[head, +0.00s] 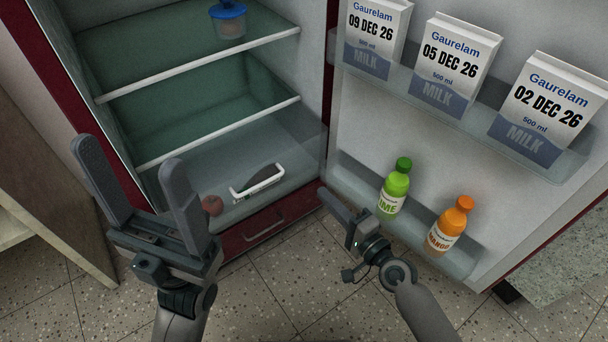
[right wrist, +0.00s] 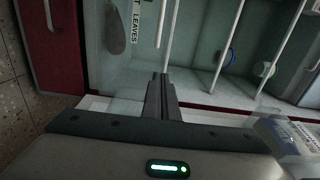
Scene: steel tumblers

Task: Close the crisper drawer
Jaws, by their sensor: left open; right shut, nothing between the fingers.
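The clear crisper drawer (head: 307,151) is at the bottom of the fridge, with a white handle (head: 258,186) on its front. It appears to stand out past the shelf edge above it. In the right wrist view a label reading "LEAVES" (right wrist: 136,20) shows beside the dark item (right wrist: 115,30). My left gripper (head: 130,158) is open and empty, left of the drawer. My right gripper (head: 336,207) is shut and empty, right of the handle, apart from it; its fingers show in the wrist view (right wrist: 162,97).
The open fridge door at right holds milk cartons (head: 455,60), a green bottle (head: 394,187) and an orange bottle (head: 450,226). A red lower drawer (head: 285,215) with a handle is below. A blue-lidded container (head: 229,20) stands on an upper shelf. Tiled floor lies in front.

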